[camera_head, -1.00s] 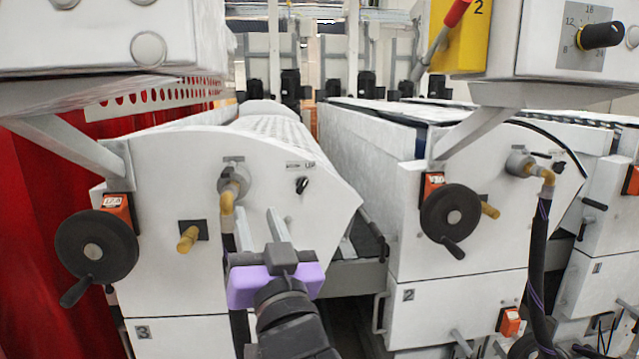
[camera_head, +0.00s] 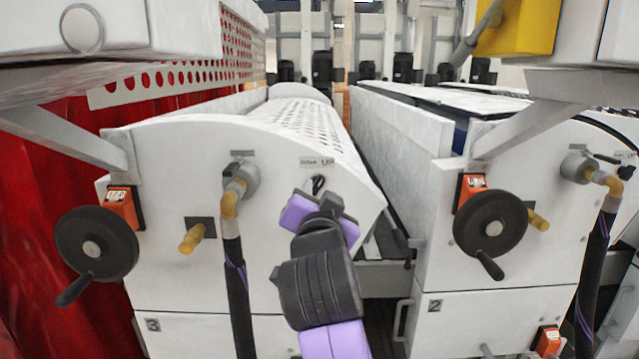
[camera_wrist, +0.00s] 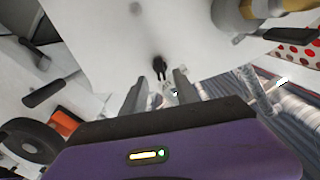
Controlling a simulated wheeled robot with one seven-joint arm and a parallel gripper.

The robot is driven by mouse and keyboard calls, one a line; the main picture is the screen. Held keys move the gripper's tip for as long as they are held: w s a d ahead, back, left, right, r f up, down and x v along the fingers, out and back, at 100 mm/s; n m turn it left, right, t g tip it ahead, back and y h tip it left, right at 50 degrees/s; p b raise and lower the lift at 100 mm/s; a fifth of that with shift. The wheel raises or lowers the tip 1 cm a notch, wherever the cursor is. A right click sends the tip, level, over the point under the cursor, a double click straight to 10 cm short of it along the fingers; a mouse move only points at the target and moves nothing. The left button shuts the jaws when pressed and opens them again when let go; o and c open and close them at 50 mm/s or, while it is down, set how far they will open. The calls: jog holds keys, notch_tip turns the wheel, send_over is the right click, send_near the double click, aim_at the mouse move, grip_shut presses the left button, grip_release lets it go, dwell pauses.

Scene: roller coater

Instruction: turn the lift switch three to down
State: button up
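The lift switch (camera_head: 318,183) is a small black knob on the white end panel of machine three (camera_head: 280,240), below a small label plate (camera_head: 317,162) that reads "UP" at its right side. Which way it is set I cannot tell. My gripper (camera_head: 318,200), with a purple body, is just below and in front of the switch, and its fingers are mostly hidden there. In the wrist view my gripper's two grey fingers (camera_wrist: 157,92) are apart with nothing between them. The black switch (camera_wrist: 159,68) shows just beyond the tips, between their lines, apparently not touched.
A yellow elbow fitting with a dark hose (camera_head: 233,240) hangs left of my arm. A black handwheel (camera_head: 97,244) is further left, with a yellow knob (camera_head: 192,238) between. Machine two's panel (camera_head: 520,250) is right, across a narrow gap. A bracket (camera_head: 60,140) overhangs the upper left.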

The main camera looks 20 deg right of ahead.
aim_at(318, 185)
jog(key=shift+p+x, duration=0.4)
jog(key=shift+x, duration=1.6)
grip_shut()
